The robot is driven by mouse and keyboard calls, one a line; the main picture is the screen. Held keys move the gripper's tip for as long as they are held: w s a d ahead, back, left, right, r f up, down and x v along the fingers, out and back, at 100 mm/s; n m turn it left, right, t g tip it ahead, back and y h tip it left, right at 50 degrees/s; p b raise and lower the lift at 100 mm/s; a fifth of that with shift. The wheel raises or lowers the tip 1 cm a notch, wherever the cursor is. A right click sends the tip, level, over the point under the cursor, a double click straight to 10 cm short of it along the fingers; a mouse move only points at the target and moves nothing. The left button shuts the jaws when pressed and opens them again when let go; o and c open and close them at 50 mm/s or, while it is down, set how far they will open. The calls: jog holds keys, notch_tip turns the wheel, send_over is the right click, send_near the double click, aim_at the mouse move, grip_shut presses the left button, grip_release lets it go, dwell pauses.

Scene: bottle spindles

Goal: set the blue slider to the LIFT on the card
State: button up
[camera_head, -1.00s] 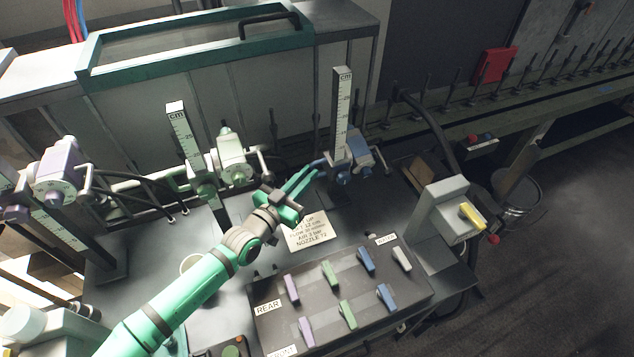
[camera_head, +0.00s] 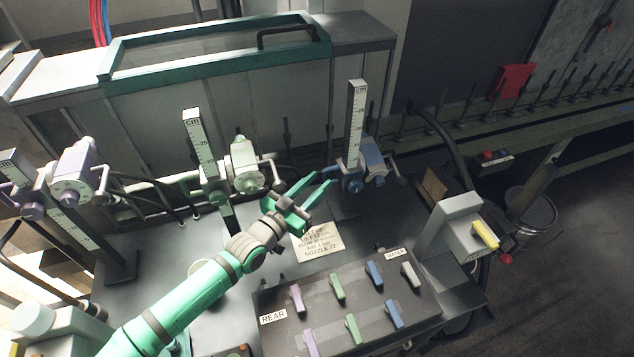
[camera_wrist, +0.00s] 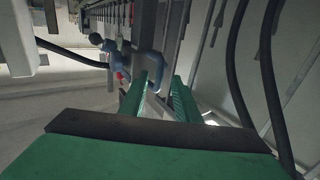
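The blue slider (camera_head: 352,178) sits low on an upright cm scale post (camera_head: 355,120) at the back of the bench. It also shows in the wrist view (camera_wrist: 148,66), just beyond the fingertips. My gripper (camera_head: 322,181) is open and empty, just left of the slider, its fingers pointing at it. In the wrist view a gap shows between my two fingers (camera_wrist: 158,88). I cannot tell whether a fingertip touches the slider. The card (camera_head: 317,243) lies on the bench beneath my gripper; its small print is only partly legible, with a line seeming to read 12 cm.
A green slider (camera_head: 213,190) and a purple slider (camera_head: 33,208) sit on posts to the left. A lever panel (camera_head: 345,300) stands in front. A grey box with a yellow handle (camera_head: 484,235) stands right. Dark hoses run behind the posts.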

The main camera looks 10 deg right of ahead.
jog(key=v, duration=1)
jog(key=shift+c, duration=0.6)
